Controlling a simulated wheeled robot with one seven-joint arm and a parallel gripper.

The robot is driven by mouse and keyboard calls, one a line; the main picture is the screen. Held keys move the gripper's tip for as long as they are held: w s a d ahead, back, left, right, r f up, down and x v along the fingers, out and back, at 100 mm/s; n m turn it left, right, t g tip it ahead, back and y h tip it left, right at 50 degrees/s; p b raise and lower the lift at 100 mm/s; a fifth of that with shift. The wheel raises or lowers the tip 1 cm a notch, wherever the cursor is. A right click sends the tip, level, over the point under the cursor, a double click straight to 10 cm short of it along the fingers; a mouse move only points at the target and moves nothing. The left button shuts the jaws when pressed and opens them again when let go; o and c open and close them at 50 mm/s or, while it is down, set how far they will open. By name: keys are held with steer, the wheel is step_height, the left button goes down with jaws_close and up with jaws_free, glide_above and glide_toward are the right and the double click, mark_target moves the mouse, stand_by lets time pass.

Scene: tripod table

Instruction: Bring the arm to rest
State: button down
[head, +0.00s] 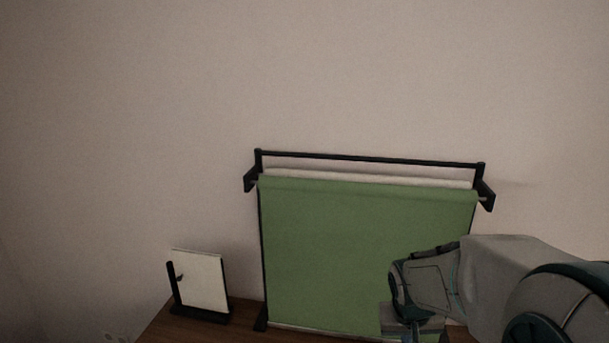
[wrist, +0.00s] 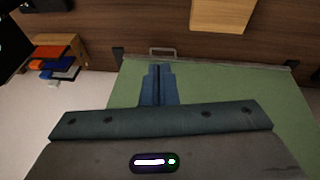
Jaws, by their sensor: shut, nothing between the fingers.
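My arm (head: 490,280) reaches in from the right in the head view, in front of the green hanging sheet (head: 350,240). My gripper (wrist: 158,70) shows in the wrist view with its two fingers shut together and nothing between them. In that view the fingers are seen against the green sheet (wrist: 230,90), just below a small grey loop handle (wrist: 162,51) at the sheet's bar. A small gap shows between fingertips and handle. The fingertips cannot be made out in the head view.
The sheet hangs from a black frame (head: 370,158) on a wooden table (head: 180,327). A white panel on a black stand (head: 200,282) is at left. The wrist view shows a light wooden block (wrist: 222,14) and a small shelf with orange and blue items (wrist: 55,60).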

steer(key=s+a+r+y, duration=0.1)
steer(key=s+a+r, duration=0.1)
steer(key=s, duration=0.5)
steer(key=s+a+r+n+y, duration=0.1)
steer(key=s+a+r, duration=0.2)
steer(key=s, duration=0.4)
steer(key=shift+a+r, duration=0.15)
steer(key=shift+a, duration=0.4)
